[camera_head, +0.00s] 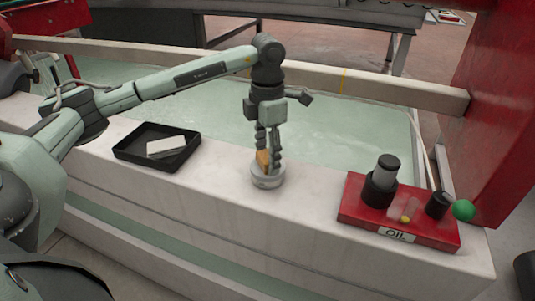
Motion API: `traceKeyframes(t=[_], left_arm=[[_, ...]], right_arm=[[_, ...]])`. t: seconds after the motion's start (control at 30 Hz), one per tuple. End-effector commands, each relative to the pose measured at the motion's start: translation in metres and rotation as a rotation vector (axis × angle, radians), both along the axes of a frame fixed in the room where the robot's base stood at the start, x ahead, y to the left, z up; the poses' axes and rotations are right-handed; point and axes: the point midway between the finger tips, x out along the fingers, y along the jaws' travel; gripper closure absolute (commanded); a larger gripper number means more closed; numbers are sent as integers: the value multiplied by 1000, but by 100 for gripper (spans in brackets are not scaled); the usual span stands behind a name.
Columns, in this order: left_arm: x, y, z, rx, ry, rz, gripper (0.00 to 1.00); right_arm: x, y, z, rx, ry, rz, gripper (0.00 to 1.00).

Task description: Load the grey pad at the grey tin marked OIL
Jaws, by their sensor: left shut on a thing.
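My left gripper (268,150) points straight down over the ledge and is shut on a small tan-orange piece (262,158). The piece's lower end is at the mouth of a round, pale grey tin (267,181); I cannot tell if it touches the inside. No marking is readable on this tin. A pale grey-white flat pad (166,146) lies in a black tray (127,150) left of the tin. My right gripper is out of view.
The pale ledge (310,195) is clear between the tin and the red block. A black knob (438,204) and a green ball (464,210) are at the block's right end. A beam (400,88) runs behind the greenish glass surface (350,125). A red panel (490,100) stands at right.

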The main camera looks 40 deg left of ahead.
Motion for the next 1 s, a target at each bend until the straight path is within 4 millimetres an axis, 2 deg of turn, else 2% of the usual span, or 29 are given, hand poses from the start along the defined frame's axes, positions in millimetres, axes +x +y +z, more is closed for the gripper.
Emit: traceKeyframes(t=[0.53, 1.0], left_arm=[[-1, 0, 1, 1, 3, -1, 73], [0, 0, 39, 1, 1, 0, 73]], right_arm=[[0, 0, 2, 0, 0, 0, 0], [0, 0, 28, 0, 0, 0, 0]])
